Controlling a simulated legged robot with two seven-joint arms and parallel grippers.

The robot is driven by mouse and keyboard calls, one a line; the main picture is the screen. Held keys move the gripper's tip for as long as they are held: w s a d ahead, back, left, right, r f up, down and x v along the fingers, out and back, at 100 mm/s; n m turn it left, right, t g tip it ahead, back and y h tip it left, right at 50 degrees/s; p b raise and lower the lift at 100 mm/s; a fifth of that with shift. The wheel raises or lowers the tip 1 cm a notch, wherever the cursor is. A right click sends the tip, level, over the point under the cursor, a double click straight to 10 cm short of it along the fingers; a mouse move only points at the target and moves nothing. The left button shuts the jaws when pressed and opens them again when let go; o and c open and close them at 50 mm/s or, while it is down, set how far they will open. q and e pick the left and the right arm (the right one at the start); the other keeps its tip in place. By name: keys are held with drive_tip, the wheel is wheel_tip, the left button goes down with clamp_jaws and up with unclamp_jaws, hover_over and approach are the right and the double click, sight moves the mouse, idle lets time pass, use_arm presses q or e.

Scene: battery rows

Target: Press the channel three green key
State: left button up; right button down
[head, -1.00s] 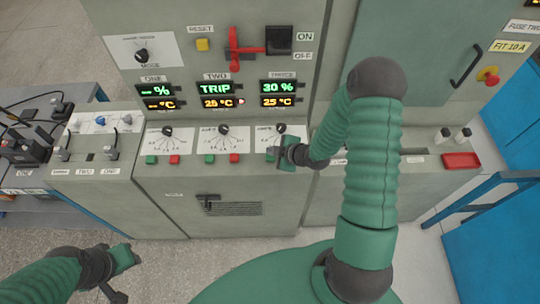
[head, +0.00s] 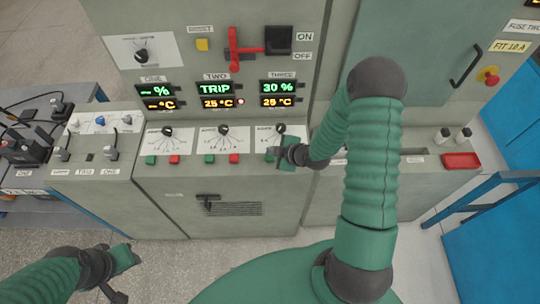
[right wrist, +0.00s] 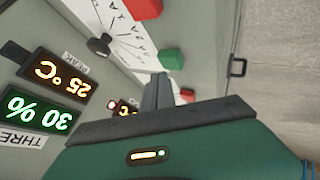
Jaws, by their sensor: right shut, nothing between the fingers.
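The channel three green key (right wrist: 170,58) shows in the right wrist view, just beyond the fingertips of my right gripper (right wrist: 160,78). In the head view that gripper (head: 272,153) hangs over the channel three part of the sloped panel and hides the key. The gripper is shut and empty; I cannot tell whether it touches the key. The channel three display (head: 277,87) reads 30 % and 25 °C. My left gripper (head: 122,275) is low at the left, away from the panel; its jaw opening is unclear.
The channel three red key (right wrist: 148,8) and dial (right wrist: 100,45) are close by. Channel two's green key (head: 210,159) and red key (head: 234,158) lie left of my gripper. Channel two's display (head: 216,88) reads TRIP. A red lever (head: 233,50) stands above.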

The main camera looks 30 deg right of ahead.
sight(272, 158)
drive_tip(key=shift+f+b, duration=0.35)
drive_tip(key=shift+f+b, duration=0.45)
idle(0.7)
idle(0.3)
drive_tip(key=shift+r+p, duration=0.7)
drive_tip(key=shift+r, duration=0.15)
drive_tip(key=shift+r, duration=0.1)
wheel_tip(272, 158, up, 5)
drive_tip(key=p, duration=0.4)
